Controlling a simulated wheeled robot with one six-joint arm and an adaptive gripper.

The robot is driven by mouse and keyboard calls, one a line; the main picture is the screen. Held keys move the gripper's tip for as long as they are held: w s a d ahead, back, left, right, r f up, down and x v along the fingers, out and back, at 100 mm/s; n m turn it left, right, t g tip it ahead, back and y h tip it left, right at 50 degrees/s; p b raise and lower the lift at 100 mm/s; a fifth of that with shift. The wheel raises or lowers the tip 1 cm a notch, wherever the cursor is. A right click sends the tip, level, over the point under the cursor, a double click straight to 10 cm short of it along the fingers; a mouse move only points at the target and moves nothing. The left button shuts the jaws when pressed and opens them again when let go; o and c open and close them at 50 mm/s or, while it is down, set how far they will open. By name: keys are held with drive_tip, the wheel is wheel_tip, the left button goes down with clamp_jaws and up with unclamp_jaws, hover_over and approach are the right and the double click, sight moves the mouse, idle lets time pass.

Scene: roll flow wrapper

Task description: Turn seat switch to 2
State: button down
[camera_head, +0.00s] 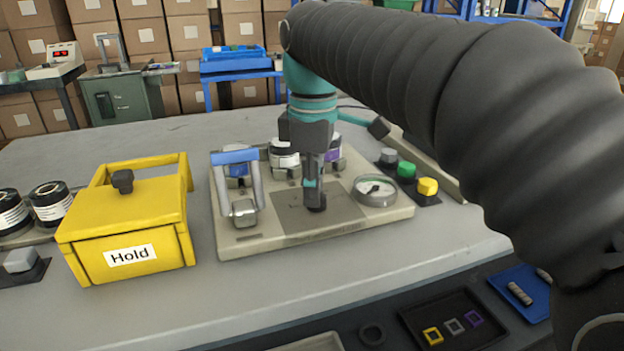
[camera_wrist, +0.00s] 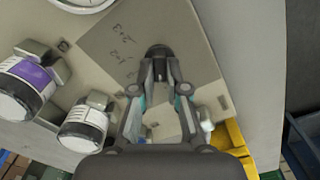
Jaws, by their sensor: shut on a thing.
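The seat switch is a small dark knob (camera_head: 316,204) on a grey plate (camera_head: 345,208) of the beige machine base. It also shows in the wrist view (camera_wrist: 159,51), between my fingertips. My gripper (camera_head: 314,190) points straight down over the plate and is shut on the knob. In the wrist view its two fingers (camera_wrist: 160,72) close around the knob from both sides.
A blue-topped lever handle (camera_head: 235,157) stands left of the plate, a round gauge (camera_head: 376,190) right. Rolls with white labels (camera_head: 284,155) stand behind my gripper. A yellow box marked Hold (camera_head: 130,225) is at left. Green (camera_head: 406,170) and yellow (camera_head: 427,187) buttons are at right.

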drive_tip(key=shift+w+m, duration=0.1)
drive_tip(key=shift+m, duration=2.2)
drive_tip(key=c, duration=1.2)
unclamp_jaws()
drive_tip(key=shift+r, duration=0.1)
wheel_tip(320, 180, up, 12)
drive_tip(key=shift+f, duration=0.1)
